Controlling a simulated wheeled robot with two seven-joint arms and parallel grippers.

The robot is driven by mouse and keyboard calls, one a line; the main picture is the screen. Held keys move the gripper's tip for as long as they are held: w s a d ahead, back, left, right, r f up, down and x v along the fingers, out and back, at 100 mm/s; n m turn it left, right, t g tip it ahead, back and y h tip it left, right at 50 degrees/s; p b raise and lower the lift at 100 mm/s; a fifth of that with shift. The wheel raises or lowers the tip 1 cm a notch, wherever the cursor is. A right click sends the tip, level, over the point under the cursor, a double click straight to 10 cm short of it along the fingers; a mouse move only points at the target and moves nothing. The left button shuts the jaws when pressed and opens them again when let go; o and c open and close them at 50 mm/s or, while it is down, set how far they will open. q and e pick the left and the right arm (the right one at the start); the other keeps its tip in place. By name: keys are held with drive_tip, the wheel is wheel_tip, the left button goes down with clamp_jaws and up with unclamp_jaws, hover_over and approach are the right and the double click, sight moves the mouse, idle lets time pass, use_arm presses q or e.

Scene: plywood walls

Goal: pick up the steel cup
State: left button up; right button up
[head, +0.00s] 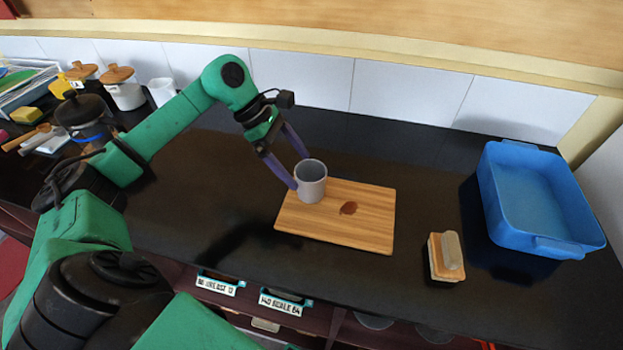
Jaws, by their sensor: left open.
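The steel cup (311,184) is a grey cylinder standing upright on the left part of a wooden board (365,225). My left gripper (299,172) reaches in from the left with its two purple fingers at the cup. One finger is at the cup's near left side and the other is behind its rim. The gripper is open; I cannot tell whether either finger touches the cup. My right gripper is not in view.
A brown stain (348,208) marks the board. A wooden-backed brush (446,257) and a blue basin (535,200) are to the right. Lidded jars (122,88), a white cup (162,91) and a dark-lidded container (82,112) crowd the left. The black counter around the board is clear.

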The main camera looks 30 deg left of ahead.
sight(311, 180)
use_arm(q)
drive_tip(key=p+x, duration=0.1)
drive_tip(key=x, duration=0.1)
drive_tip(key=p+x, duration=0.1)
drive_tip(key=x, duration=0.2)
drive_tip(key=shift+s+d+r+p, duration=0.1)
drive_tip(key=shift+d+r+p, duration=0.05)
drive_tip(key=shift+d+p, duration=0.25)
drive_tip(key=shift+d+f, duration=0.1)
drive_tip(key=shift+f, duration=0.1)
drive_tip(key=shift+c, duration=1.2)
drive_tip(key=c, duration=1)
drive_tip(key=shift+o, duration=0.2)
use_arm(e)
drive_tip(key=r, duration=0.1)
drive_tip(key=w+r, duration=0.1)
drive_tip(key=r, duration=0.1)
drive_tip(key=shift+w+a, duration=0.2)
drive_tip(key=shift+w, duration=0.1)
